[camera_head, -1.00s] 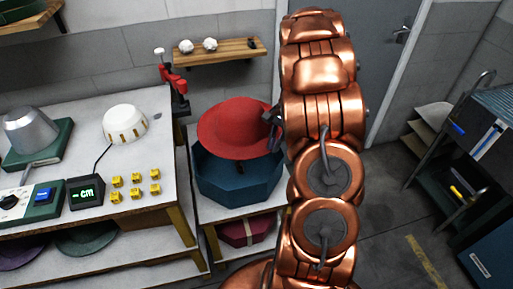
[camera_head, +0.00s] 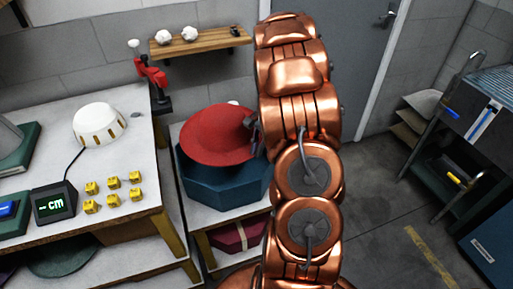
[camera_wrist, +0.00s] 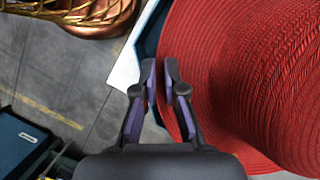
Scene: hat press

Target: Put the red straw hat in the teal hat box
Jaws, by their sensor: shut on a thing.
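The red straw hat (camera_head: 216,134) is at the teal hat box (camera_head: 222,188), over its open top. The hat hides most of the opening, and I cannot tell how deep it sits. My gripper (camera_head: 254,135) is at the right edge of the hat's brim, partly hidden by my copper arm. In the wrist view, the gripper (camera_wrist: 165,78) is shut on the brim of the hat (camera_wrist: 225,60), whose crown fills the right side. A strip of the box (camera_wrist: 152,38) shows beside the brim.
The box stands on a low white stand (camera_head: 205,215) with a dark red box (camera_head: 237,235) below. The workbench (camera_head: 128,165) at left holds a white domed device (camera_head: 99,125), yellow blocks and a display (camera_head: 54,202). A red clamp (camera_head: 152,75) rises behind.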

